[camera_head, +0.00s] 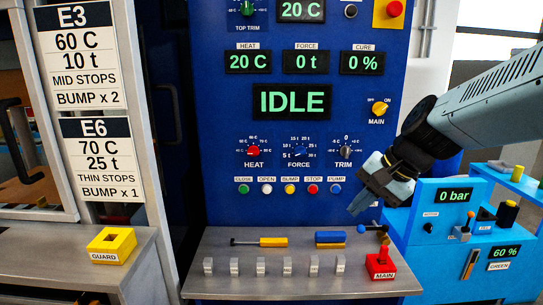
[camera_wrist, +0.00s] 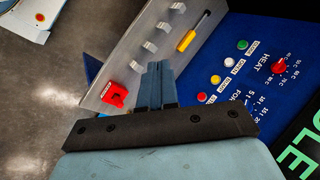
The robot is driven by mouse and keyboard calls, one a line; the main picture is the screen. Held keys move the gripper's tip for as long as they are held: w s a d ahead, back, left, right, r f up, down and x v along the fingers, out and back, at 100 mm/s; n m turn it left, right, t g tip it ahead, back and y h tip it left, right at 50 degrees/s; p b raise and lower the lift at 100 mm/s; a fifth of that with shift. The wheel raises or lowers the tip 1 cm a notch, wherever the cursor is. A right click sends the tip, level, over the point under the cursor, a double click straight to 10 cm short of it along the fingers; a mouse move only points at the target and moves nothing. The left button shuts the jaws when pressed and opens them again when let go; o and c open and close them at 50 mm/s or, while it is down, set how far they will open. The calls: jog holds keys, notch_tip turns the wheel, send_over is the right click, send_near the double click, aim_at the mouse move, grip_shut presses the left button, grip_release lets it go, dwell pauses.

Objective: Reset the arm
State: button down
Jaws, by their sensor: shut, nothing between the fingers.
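My gripper (camera_head: 369,204) is in front of the right side of the blue press panel (camera_head: 220,120), above the grey shelf (camera_head: 230,262). Its fingers are together and empty, and they also show in the wrist view (camera_wrist: 156,66). It touches nothing that I can see. My arm reaches in from the right. The panel display (camera_head: 291,101) reads IDLE. The heat, force and cure displays read 20 C, 0 t and 0 %. The MAIN knob (camera_head: 379,108) is yellow.
On the shelf are a yellow-handled tool (camera_head: 272,242), a blue cylinder (camera_head: 330,238), several metal blocks (camera_head: 261,265) and a red MAIN block (camera_head: 381,264). A yellow GUARD block (camera_head: 111,244) is at left. A blue pump unit (camera_head: 440,250) reading 0 bar stands right.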

jog(key=s+d+r+n+t+h, duration=0.2)
jog(key=s+d+r+n+h, duration=0.1)
jog(key=s+d+n+h, duration=0.2)
jog(key=s+n, duration=0.1)
jog(key=s, duration=0.1)
jog(key=shift+s+d+r+n, duration=0.2)
jog(key=shift+s+d+n, duration=0.1)
jog(key=shift+n, duration=0.1)
